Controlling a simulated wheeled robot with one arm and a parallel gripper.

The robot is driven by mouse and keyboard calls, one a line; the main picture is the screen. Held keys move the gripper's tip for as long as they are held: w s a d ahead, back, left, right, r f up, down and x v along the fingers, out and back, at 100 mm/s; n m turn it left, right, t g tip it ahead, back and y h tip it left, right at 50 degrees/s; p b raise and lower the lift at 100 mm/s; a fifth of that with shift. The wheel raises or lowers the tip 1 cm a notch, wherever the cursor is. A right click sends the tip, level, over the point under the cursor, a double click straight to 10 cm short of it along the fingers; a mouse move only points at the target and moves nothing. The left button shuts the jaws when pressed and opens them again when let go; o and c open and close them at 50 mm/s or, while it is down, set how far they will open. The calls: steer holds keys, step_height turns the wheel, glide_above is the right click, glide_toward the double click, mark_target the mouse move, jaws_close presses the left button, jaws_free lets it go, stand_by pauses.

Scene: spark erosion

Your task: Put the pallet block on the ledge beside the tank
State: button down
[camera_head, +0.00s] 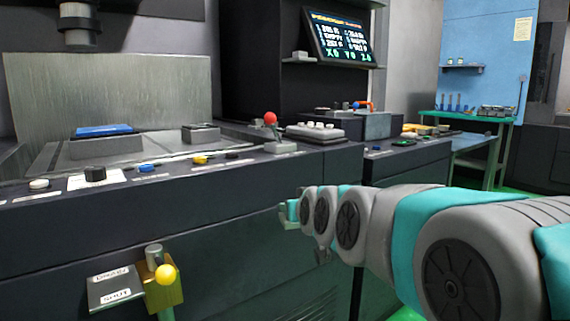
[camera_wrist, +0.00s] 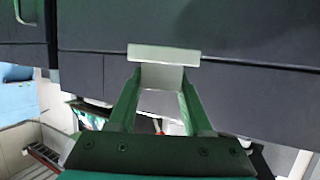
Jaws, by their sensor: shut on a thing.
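My gripper (camera_wrist: 160,82) is shut on a pale grey block (camera_wrist: 162,54) in the wrist view, which I take to be the pallet block. Its wide flat end sticks out past the fingertips, and a narrower part lies between the green fingers. In the head view my gripper (camera_head: 291,213) is small and partly hidden by my arm, low in front of the dark machine front. The tank (camera_head: 105,150) is the grey metal basin at the left, with a tall metal back wall. The dark ledge (camera_head: 225,172) with knobs runs along its front, above my gripper.
A red ball knob (camera_head: 270,118) and a grey keypad box (camera_head: 315,132) stand right of the tank. A yellow-knobbed lever (camera_head: 166,275) juts from the machine front at lower left. A blue-topped item (camera_head: 103,130) and a grey block (camera_head: 200,132) sit at the tank.

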steer(key=w+d+f+m+h, duration=0.1)
steer(key=d+f+m+h, duration=0.1)
steer(key=f, duration=1)
steer(key=w+d+f+m+h, duration=0.2)
steer(key=d+f, duration=0.5)
steer(key=f, duration=0.5)
steer(key=m+h, duration=0.1)
steer(key=h, duration=0.1)
steer(key=shift+w+m+h, duration=0.3)
